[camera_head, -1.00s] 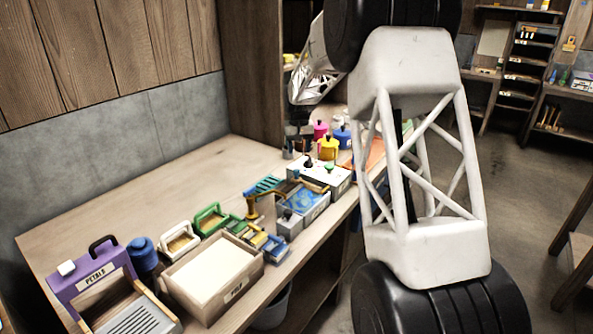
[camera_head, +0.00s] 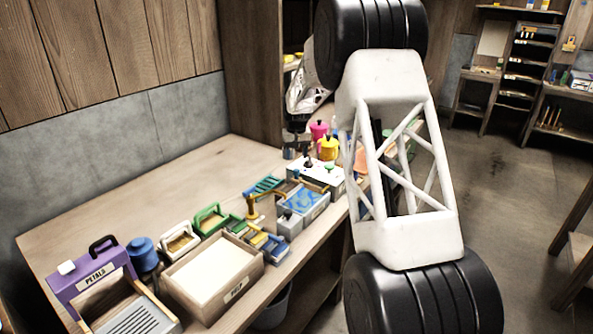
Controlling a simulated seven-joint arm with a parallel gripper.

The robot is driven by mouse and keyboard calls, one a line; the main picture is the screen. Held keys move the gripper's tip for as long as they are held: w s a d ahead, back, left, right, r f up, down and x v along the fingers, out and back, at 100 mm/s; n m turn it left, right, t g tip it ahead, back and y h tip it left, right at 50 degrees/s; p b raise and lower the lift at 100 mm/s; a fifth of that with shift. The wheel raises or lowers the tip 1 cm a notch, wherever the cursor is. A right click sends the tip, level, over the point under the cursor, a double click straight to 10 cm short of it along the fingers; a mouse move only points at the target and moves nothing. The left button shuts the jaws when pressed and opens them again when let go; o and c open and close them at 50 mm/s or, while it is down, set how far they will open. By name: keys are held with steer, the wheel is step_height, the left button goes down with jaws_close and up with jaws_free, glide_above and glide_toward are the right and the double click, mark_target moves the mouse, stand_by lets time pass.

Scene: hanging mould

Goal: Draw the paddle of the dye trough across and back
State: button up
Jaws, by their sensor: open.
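A grey trough (camera_head: 318,211) with a label on its front and blue marbled liquid inside stands near the bench's front edge. I take it for the dye trough. An orange-brown upright piece with a bent arm (camera_head: 252,206) stands at its left; I cannot tell whether this is the paddle. My gripper (camera_head: 296,152) is small and dark, above the back part of the bench, behind the trough and apart from it. Its fingers look parted and nothing shows between them.
A white box (camera_head: 325,178) with dark and green knobs stands behind the trough. Magenta (camera_head: 318,130) and yellow (camera_head: 328,148) pots stand farther back. A pulp tray (camera_head: 235,293), framed moulds and a purple petals box (camera_head: 88,270) fill the front left. The bench's back left is clear.

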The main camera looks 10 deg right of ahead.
mark_target(296, 170)
steer(key=shift+f, duration=3.6)
steer(key=shift+c, duration=0.5)
jaws_close()
